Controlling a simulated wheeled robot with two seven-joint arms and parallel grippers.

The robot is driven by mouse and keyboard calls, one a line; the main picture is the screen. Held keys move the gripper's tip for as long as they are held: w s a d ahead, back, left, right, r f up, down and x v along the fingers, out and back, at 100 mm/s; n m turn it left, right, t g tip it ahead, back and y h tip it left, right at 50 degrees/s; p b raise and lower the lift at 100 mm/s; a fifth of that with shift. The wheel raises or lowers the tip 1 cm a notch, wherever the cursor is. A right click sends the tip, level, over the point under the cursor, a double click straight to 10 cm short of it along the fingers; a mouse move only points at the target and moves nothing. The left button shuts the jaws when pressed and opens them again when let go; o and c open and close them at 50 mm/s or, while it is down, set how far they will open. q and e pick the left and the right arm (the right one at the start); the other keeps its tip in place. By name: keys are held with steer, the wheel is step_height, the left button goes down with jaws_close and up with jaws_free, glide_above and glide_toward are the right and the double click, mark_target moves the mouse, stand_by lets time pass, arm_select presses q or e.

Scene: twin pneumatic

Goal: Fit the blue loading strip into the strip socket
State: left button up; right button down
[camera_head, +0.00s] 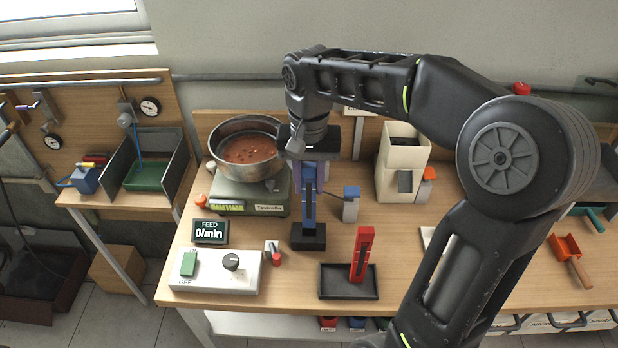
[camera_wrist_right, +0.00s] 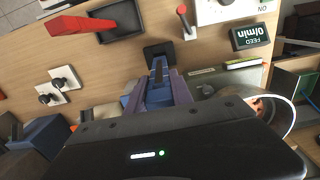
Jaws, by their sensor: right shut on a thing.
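The blue loading strip (camera_head: 309,205) stands roughly upright at the middle of the bench, with a dark slot line down its face. My right gripper (camera_head: 309,184) comes down from above and is shut on its upper part. The black strip socket (camera_head: 308,240) is directly below the strip, whose lower end meets or overlaps it in the head view. I cannot tell whether the strip is inside it. In the right wrist view the blue strip (camera_wrist_right: 158,72) points at the black socket (camera_wrist_right: 157,50) from between the purplish fingers (camera_wrist_right: 158,88). My left gripper is not in view.
A red strip (camera_head: 362,252) stands in a black tray (camera_head: 340,292) to the right. A metal bowl (camera_head: 222,137) sits on a scale (camera_head: 232,204) at left. A small blue-topped post (camera_head: 351,205) is close right. A switch box (camera_head: 217,272) and feed display (camera_head: 210,232) are front left.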

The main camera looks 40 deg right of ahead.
steer(key=shift+f+b, duration=0.4)
steer(key=shift+f, duration=0.45)
stand_by(1.0)
steer(key=b, duration=0.3)
glide_above(309, 225)
steer(key=shift+w+d+f, duration=0.1)
steer(key=shift+w+f, duration=0.05)
steer(key=shift+f, duration=0.9)
steer(key=shift+w+d+f, duration=0.1)
steer(key=shift+w+f, duration=0.05)
steer(key=shift+f, duration=0.85)
steer(key=c, duration=1)
jaws_free()
steer(key=shift+c, duration=0.2)
steer(key=shift+r, duration=0.2)
step_height(309, 225, up, 8)
steer(key=shift+f+p, duration=0.25)
steer(key=shift+p, duration=0.1)
